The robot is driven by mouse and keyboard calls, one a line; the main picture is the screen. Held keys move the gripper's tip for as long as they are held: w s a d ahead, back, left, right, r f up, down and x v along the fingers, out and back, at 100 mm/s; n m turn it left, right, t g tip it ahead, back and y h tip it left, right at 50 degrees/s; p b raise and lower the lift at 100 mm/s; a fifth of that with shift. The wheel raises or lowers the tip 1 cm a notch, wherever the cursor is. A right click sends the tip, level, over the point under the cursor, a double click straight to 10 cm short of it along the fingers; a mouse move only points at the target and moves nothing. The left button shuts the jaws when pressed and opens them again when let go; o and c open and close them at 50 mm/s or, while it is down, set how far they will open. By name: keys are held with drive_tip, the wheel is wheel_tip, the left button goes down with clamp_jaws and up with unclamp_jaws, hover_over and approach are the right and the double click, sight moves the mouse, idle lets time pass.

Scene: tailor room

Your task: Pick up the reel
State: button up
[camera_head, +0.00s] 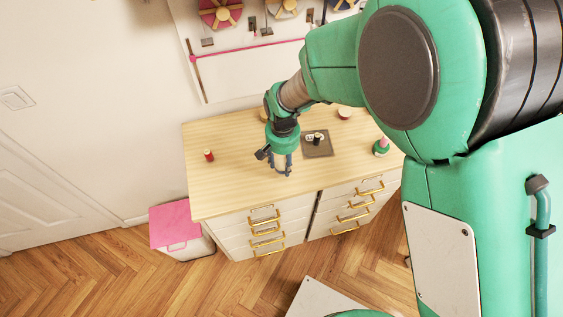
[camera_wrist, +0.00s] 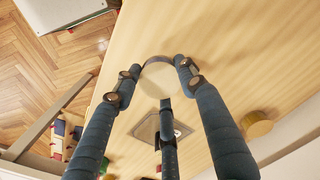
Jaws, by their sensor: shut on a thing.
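My gripper (camera_head: 281,167) is over the front middle of the wooden cabinet top (camera_head: 232,180), with its fingers pointing down. In the wrist view my gripper (camera_wrist: 163,88) has its three fingers closed around a pale round thing with a grey curved edge, which looks like the reel (camera_wrist: 157,82). The fingers touch its sides. In the head view the fingers mostly hide it, and I cannot tell whether it is clear of the top.
A red spool (camera_head: 209,155) stands at left, a green one (camera_head: 381,148) at right. A round wooden piece (camera_wrist: 257,124) stands near the wall. A pink-lidded bin (camera_head: 175,224) is beside the cabinet.

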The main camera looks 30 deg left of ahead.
drive_tip(key=s+d+r+p, duration=0.1)
drive_tip(key=s+d, duration=0.9)
drive_tip(key=d, duration=0.1)
drive_tip(key=shift+p, duration=0.35)
drive_tip(key=shift+r, duration=0.15)
idle(0.5)
